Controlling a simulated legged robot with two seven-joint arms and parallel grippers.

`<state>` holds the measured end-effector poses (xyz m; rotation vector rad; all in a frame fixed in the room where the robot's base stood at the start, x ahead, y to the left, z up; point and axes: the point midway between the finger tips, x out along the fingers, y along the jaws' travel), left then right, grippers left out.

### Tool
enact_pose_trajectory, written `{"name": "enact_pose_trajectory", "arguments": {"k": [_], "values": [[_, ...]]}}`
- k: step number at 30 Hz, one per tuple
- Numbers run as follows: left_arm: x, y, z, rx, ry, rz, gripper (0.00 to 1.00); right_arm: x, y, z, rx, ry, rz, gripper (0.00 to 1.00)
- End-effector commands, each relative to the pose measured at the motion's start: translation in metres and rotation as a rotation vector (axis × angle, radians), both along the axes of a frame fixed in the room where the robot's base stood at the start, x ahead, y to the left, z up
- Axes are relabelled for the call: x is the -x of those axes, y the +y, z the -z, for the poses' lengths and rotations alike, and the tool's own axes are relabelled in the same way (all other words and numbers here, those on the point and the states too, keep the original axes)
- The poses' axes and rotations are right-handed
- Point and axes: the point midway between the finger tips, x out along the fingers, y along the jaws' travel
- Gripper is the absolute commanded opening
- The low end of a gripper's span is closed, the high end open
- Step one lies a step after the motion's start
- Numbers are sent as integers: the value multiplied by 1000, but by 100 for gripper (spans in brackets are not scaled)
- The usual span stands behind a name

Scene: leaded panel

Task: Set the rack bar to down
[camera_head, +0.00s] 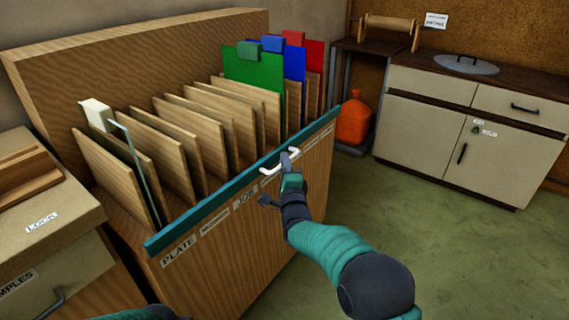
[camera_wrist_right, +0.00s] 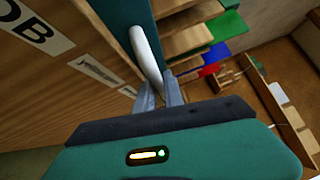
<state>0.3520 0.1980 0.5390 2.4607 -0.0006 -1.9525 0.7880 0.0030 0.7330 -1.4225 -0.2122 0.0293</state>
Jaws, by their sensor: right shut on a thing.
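The rack bar (camera_head: 215,199) is a long teal bar along the top front edge of the wooden rack (camera_head: 225,255). A white handle (camera_head: 270,169) sticks out from its middle. My right gripper (camera_head: 287,162) is at the handle. In the right wrist view its fingers (camera_wrist_right: 159,92) are shut on the white handle (camera_wrist_right: 147,48), beside the teal bar (camera_wrist_right: 122,14). The fingers partly hide the handle's right end in the head view. My left gripper is not in view.
Several wooden boards (camera_head: 180,140) stand in the rack, with a glass sheet (camera_head: 140,165), a green panel (camera_head: 255,85), a blue one (camera_head: 294,70) and a red one (camera_head: 315,55) behind. A cabinet (camera_head: 420,125) and orange jug (camera_head: 353,120) stand back right. The floor (camera_head: 460,250) right is clear.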

Motion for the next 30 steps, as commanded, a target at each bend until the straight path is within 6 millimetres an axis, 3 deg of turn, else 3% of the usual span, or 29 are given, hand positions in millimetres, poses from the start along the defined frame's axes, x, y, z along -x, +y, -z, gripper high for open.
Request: {"name": "enact_pose_trajectory", "arguments": {"k": [23, 26, 30], "values": [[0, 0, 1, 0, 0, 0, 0, 0, 0, 1, -1, -1, 0, 0], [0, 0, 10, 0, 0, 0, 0, 0, 0, 15, 0, 1, 0, 0], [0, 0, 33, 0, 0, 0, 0, 0, -1, 54, 0, 4, 0, 0]]}}
